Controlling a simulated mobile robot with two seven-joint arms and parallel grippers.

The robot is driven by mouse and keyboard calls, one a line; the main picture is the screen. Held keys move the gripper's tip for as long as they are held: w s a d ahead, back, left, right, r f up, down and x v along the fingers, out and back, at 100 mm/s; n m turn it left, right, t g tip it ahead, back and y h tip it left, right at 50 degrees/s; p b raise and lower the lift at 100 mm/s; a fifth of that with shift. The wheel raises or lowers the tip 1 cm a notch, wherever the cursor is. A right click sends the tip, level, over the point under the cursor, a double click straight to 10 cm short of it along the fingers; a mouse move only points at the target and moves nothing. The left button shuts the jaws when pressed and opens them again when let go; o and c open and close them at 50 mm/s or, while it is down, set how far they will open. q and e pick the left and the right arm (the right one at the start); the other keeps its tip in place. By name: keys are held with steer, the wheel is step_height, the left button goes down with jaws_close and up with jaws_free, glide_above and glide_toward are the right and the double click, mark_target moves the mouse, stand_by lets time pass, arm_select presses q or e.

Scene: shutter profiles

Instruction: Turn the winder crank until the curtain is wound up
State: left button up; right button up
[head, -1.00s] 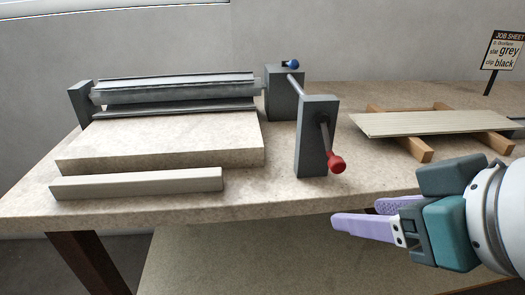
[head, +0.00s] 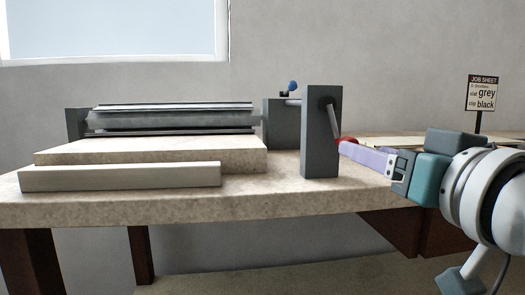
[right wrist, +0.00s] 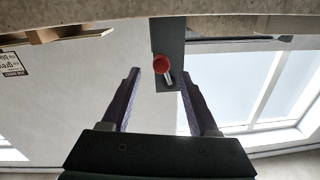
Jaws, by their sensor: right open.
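The winder crank is a metal rod (head: 334,122) ending in a red knob (head: 348,141), on the right side of a dark grey post (head: 320,135). The knob hangs low. The curtain roller with grey slats (head: 170,119) lies on the left between dark end blocks. My right gripper (head: 344,147) has lilac fingers and is at the knob, partly covering it. In the right wrist view the open fingers (right wrist: 158,72) show on either side of the red knob (right wrist: 161,64); I cannot tell whether they touch it. My left gripper is not in view.
A blue knob (head: 292,86) sits on the block behind the post. A pale stone slab (head: 150,157) and a light bar (head: 120,176) lie before the roller. A job sheet (head: 483,92) reading "slat grey, clip black" stands at right, near a pale board (head: 388,141).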

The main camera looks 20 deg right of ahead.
mark_target(337, 124)
steer(key=w, duration=0.3)
steer(key=w+d, duration=0.1)
steer(key=w, duration=0.1)
steer(key=shift+w+b, duration=0.3)
steer(key=shift+b, duration=0.1)
steer(key=shift+c, duration=0.3)
jaws_close()
steer(key=shift+f, duration=0.15)
stand_by(0.6)
